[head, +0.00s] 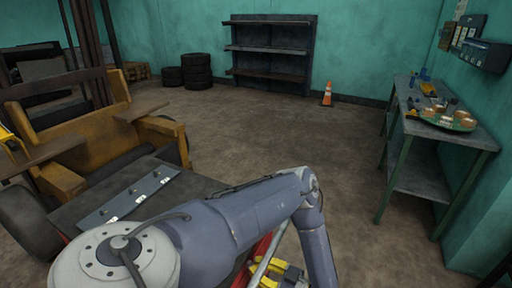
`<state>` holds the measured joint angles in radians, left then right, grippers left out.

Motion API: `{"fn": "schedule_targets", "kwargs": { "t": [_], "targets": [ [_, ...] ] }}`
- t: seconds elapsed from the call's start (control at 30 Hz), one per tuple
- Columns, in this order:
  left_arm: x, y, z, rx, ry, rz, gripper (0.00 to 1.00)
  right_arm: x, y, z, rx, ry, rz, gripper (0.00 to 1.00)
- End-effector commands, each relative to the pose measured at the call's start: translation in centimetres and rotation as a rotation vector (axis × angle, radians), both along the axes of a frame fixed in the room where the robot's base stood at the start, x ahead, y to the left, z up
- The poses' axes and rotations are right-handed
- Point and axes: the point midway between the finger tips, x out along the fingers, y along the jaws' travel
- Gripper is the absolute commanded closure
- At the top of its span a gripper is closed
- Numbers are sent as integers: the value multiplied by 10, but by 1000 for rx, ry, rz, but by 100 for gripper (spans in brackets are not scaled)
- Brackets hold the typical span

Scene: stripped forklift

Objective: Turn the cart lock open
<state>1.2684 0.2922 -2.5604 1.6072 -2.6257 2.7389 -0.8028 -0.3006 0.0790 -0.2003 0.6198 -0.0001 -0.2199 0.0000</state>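A red bar (264,248) and a silver bar (268,258) show at the bottom middle, beside yellow and grey parts (288,272) cut by the frame's lower edge. These may belong to the cart, but I cannot make out the lock or its position. My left arm reaches across from the lower left, bends at the elbow and runs down out of the frame, hiding part of this area. I cannot make out the fingers of my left gripper, nor whether it holds anything. My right gripper is not in view.
A stripped yellow forklift (95,140) stands at the left. A green-legged workbench (405,135) with a round board (440,118) and small parts is along the right wall. An orange cone (327,94), an empty shelf (270,50) and stacked tyres (197,70) stand at the back. The middle floor is clear.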

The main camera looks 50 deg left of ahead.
Motion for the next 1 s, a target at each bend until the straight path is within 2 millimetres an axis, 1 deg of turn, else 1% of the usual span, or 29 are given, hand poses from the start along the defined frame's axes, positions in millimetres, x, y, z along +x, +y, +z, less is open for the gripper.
{"fn": "schedule_targets", "kwargs": {
  "t": [0.37,1.0],
  "targets": [
    [0,-1,0,-1,0,-1,100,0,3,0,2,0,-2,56],
    [0,-1,0,5,-15,-1,100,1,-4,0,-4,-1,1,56]
  ]
}}
